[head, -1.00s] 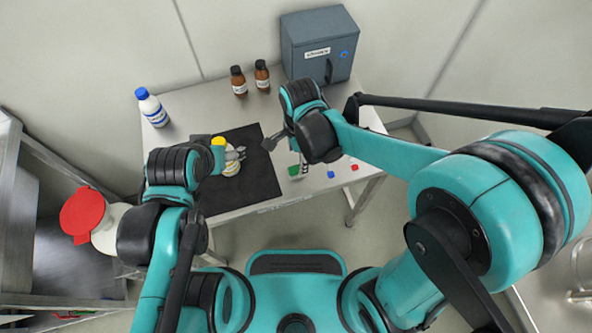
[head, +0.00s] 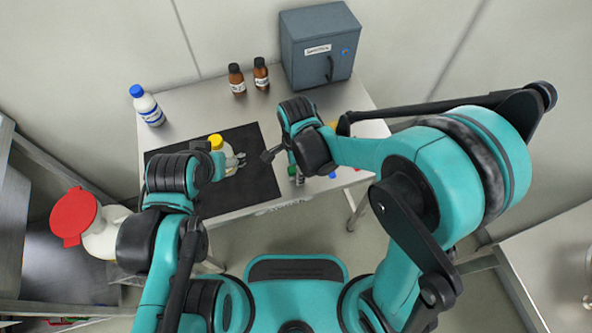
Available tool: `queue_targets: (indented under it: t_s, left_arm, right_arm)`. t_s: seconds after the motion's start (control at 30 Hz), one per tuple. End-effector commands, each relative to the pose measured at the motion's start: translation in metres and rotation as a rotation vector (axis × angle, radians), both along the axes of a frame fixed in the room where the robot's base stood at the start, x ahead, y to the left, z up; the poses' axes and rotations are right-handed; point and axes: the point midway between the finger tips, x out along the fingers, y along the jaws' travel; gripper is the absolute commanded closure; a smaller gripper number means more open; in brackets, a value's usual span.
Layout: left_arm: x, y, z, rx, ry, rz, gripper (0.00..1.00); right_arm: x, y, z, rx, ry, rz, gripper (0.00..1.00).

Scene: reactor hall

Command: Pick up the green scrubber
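A small green thing (head: 291,170), perhaps the green scrubber, shows at the front of the table just below my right gripper; my wrist hides part of it. My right gripper (head: 279,161) points down there with one dark finger spread out to the left, so it looks open. I cannot tell whether it touches the green thing. My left gripper (head: 238,160) is at a yellow-capped bottle (head: 216,141) over the black mat (head: 257,185). Its fingers overlap the bottle's body, and I cannot tell whether they are closed on it.
A blue-capped white bottle (head: 148,107) stands at the back left. Two brown bottles (head: 237,80) and a grey cabinet (head: 319,47) stand at the back. A small blue thing (head: 333,175) lies near the front edge. A red-lidded jug (head: 98,237) is at the left.

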Motion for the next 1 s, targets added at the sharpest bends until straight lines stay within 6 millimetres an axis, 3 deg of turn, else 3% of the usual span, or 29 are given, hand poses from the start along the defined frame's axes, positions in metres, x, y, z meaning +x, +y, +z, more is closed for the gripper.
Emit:
queue_targets:
  t_s: [0.03,0.1,0.57,0.83,1.0]
  left_arm:
    - [0.0,0.0,0.0,0.0,0.0,0.0,0.25]
    - [0.0,0.0,0.0,0.0,0.0,0.0,0.25]
    - [0.0,0.0,0.004,0.0,0.0,0.0,0.25]
    - [0.0,0.0,0.027,0.0,0.0,0.0,0.25]
    - [0.0,0.0,0.042,0.0,0.0,0.0,0.25]
  right_arm:
    - [0.0,0.0,0.0,0.0,0.0,0.0,0.66]
    - [0.0,0.0,0.0,0.0,0.0,0.0,0.84]
    - [0.0,0.0,0.007,0.0,0.0,0.0,0.88]
    - [-0.001,-0.001,0.049,0.0,0.0,0.0,0.88]
    - [-0.023,-0.038,0.071,0.0,0.0,-0.004,0.88]
